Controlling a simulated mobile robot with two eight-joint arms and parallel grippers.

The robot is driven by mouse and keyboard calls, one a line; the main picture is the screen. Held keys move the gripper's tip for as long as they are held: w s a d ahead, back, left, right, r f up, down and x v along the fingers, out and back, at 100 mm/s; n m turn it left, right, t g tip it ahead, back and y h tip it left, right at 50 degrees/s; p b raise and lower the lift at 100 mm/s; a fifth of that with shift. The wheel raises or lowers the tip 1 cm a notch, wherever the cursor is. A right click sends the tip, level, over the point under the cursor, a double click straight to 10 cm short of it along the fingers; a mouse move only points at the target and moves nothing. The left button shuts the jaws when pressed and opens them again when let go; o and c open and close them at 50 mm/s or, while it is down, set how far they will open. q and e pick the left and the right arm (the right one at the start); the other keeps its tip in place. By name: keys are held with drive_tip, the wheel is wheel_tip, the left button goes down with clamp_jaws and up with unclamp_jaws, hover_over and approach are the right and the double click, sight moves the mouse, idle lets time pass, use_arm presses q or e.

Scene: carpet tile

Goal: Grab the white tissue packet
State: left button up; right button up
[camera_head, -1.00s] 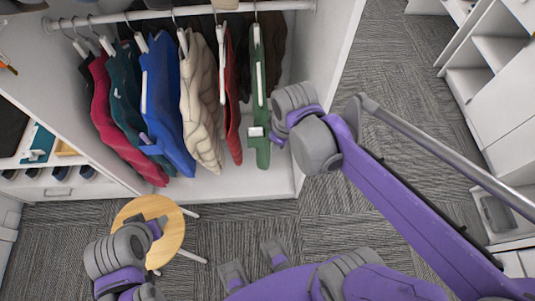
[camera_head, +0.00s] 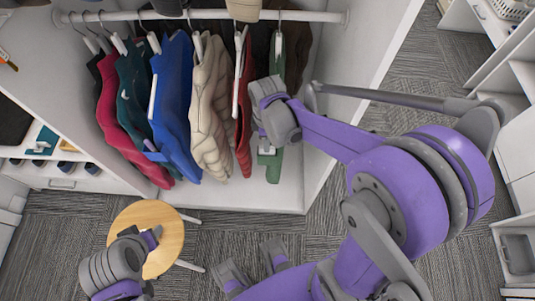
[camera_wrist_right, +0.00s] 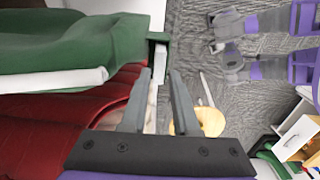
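A small white packet-like piece (camera_head: 267,150) shows at the lower part of a hanging green garment (camera_head: 276,165), partly covered by my right wrist in the head view. My right gripper (camera_wrist_right: 160,75) is at the garment's lower end. In the right wrist view its two fingers stand apart, with a narrow white piece (camera_wrist_right: 160,57) at the edge of the green garment (camera_wrist_right: 95,45) just beyond the tips. I cannot tell whether the fingers touch it. My left arm's end (camera_head: 125,262) is at the lower left, over the stool; its fingers are not clear.
Several garments hang on a white rail (camera_head: 210,15), with a red one (camera_head: 243,125) beside the green. A round wooden stool (camera_head: 170,225) stands on the carpet in front. The closet's side panel (camera_head: 375,60) rises right of my right gripper. White shelves stand at far right.

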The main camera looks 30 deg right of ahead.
sight(268, 155)
drive_tip(key=shift+f, duration=1.4)
clamp_jaws()
drive_tip(key=shift+d, duration=0.1)
